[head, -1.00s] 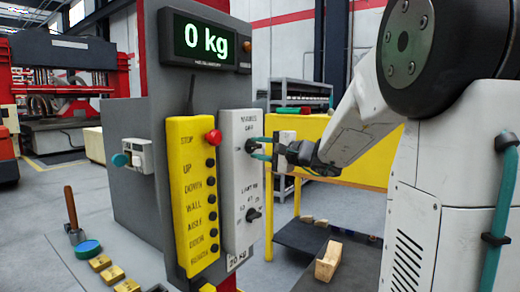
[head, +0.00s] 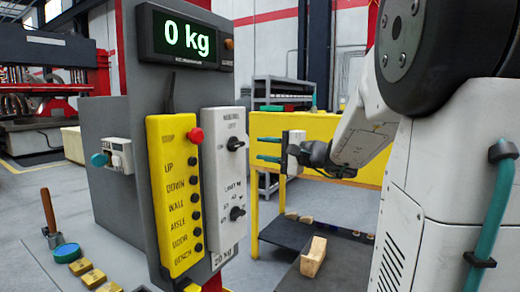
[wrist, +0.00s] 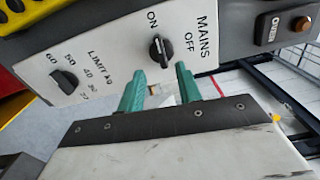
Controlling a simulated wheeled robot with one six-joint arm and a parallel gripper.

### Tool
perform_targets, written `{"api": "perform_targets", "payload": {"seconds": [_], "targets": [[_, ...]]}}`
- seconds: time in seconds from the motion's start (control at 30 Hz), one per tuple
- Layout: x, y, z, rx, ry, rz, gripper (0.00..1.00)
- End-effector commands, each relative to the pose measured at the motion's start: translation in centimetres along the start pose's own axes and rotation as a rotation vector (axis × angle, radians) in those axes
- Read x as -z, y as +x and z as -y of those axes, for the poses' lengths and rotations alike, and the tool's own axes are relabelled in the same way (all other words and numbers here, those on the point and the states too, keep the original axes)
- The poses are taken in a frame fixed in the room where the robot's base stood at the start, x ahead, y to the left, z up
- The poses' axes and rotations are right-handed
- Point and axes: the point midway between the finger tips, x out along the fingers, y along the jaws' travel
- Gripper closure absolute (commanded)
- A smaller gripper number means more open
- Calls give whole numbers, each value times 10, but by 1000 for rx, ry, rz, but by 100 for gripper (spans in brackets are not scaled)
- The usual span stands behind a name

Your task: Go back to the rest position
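My gripper (head: 262,160) is in front of the white switch panel (head: 220,170), to its right in the head view. Its two teal fingers are apart with nothing between them; they also show in the wrist view (wrist: 158,85). The black MAINS knob (wrist: 161,50) sits just beyond the fingertips in the wrist view, clear of them. Its pale mark seems to face ON. The knob also shows in the head view (head: 235,143). The LIMIT knob (wrist: 63,81) is on the same panel. My arm reaches in from the right.
A yellow button box (head: 176,200) hangs left of the panel on the grey column. The display (head: 186,38) above reads 0 kg. A yellow barrier (head: 340,140) stands behind.

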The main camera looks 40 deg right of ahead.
Motion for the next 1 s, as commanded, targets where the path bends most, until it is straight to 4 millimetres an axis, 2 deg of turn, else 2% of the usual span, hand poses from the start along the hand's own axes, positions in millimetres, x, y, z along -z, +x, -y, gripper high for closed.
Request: {"api": "perform_targets", "payload": {"seconds": [0.5, 0.57, 0.63, 0.67, 0.73, 0.87, 0.9, 1.0], "targets": [[0, 0, 0, -1, 20, 1, 65], [-5, 0, -10, -42, 38, 22, 65], [-16, -3, -32, -129, 57, 62, 65], [-24, -6, -43, -177, 62, 84, 65], [-54, -13, -70, -315, 55, 160, 65], [-128, -34, -118, -612, -21, 343, 65], [-150, -45, -132, -703, -61, 397, 65], [-195, -78, -161, -927, -195, 521, 65]]}}
